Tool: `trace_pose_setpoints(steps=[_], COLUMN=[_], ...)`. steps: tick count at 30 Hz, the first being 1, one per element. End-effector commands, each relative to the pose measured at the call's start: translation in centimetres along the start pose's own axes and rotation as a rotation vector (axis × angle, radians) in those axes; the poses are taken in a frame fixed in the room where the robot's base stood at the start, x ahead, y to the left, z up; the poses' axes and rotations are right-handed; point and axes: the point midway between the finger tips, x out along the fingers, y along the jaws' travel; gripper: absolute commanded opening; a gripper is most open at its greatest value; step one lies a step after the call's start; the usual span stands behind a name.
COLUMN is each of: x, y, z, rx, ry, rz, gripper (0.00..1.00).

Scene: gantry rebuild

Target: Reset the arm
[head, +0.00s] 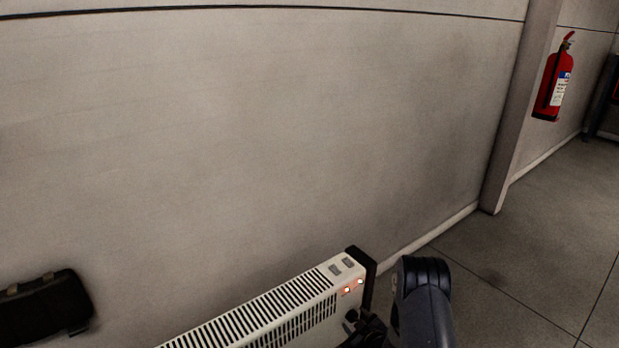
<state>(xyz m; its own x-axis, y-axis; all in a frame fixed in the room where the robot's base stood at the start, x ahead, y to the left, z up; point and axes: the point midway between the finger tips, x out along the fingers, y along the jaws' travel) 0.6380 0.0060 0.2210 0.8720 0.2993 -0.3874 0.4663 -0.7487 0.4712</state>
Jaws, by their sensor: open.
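My dark grey arm link rises at the bottom edge of the head view, right of the heater. My gripper (365,328) shows as a small black shape beside it, low in the picture and partly cut off by the bottom edge. It is open, and I see nothing held in it. It appears close to the right end of a white slatted heater (298,303); I cannot tell whether they touch.
The heater has a black end cap, two grey switches on top and two small lit orange lights. A black object (42,308) is at the lower left by the wall (250,130). A red fire extinguisher (556,85) hangs beyond a pillar. The floor (540,240) at right is clear.

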Motion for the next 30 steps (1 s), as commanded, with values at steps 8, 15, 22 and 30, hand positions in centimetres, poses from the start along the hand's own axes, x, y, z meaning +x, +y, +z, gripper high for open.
trace_pose_setpoints(steps=[8, 15, 22, 30], x=[0.03, 0.04, 0.03, 0.02], y=[-0.33, -0.33, -0.33, -0.48], z=[0.06, 0.08, 0.07, 0.13], rx=[-0.149, -0.229, -0.244, -0.242], ry=[0.011, 0.017, 0.018, 0.015], rz=[0.079, 0.122, 0.130, 0.126], gripper=[0.58, 0.58, 0.58, 0.58])
